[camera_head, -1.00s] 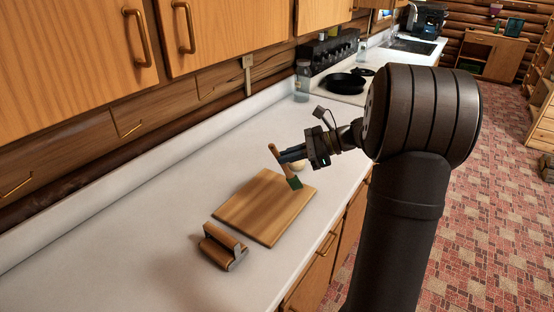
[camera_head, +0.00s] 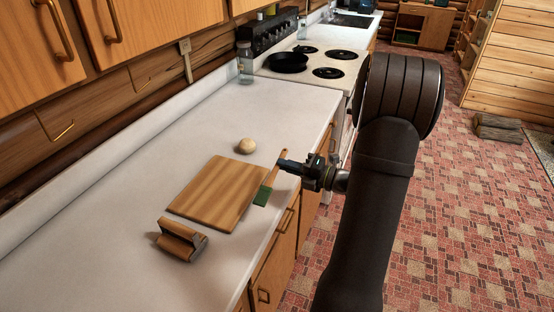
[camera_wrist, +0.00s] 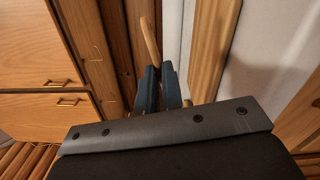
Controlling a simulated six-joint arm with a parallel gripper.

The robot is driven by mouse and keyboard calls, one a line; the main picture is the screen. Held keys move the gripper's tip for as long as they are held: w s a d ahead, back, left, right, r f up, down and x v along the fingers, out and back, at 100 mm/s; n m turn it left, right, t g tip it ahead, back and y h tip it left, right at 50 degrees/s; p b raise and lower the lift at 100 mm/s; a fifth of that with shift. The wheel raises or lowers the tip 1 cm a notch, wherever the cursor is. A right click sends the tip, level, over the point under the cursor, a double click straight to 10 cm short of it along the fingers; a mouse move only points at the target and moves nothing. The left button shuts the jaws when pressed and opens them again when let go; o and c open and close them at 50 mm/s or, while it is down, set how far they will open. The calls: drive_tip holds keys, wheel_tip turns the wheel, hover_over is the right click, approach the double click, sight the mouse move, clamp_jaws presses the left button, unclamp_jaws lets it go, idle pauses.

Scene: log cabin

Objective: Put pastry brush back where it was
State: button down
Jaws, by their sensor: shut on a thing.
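The pastry brush (camera_head: 271,176) has a wooden handle and a green head that points down. In the head view it is tilted, just right of the wooden cutting board (camera_head: 212,192), over the front part of the white counter. I cannot tell whether its head touches the counter. My gripper (camera_head: 284,165) comes in from the right and is shut on the handle. In the wrist view the handle (camera_wrist: 150,42) sticks out beyond the blue-grey fingers of my gripper (camera_wrist: 160,72); the green head is not visible there.
A wooden-handled scraper-like tool (camera_head: 181,240) lies at the board's near side. A round pale item (camera_head: 246,146) sits behind the board. A glass jar (camera_head: 245,62) and the stove with a black pan (camera_head: 289,62) stand farther back. The counter (camera_head: 110,225) is clear at left.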

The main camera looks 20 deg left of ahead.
drive_tip(key=shift+f, duration=3.15)
drive_tip(key=c, duration=1.5)
unclamp_jaws()
drive_tip(key=shift+o, duration=0.5)
drive_tip(key=o, duration=0.7)
drive_tip(key=shift+f, duration=0.1)
drive_tip(key=shift+s+d+r, duration=0.1)
drive_tip(key=shift+d+r, duration=0.4)
drive_tip(key=shift+d, duration=0.35)
drive_tip(key=shift+w+d+r, duration=0.1)
drive_tip(key=shift+d+r, duration=0.45)
drive_tip(key=shift+d, duration=0.25)
drive_tip(key=shift+s+d+r, duration=0.1)
drive_tip(key=shift+d+r, duration=0.4)
drive_tip(key=shift+d, duration=0.35)
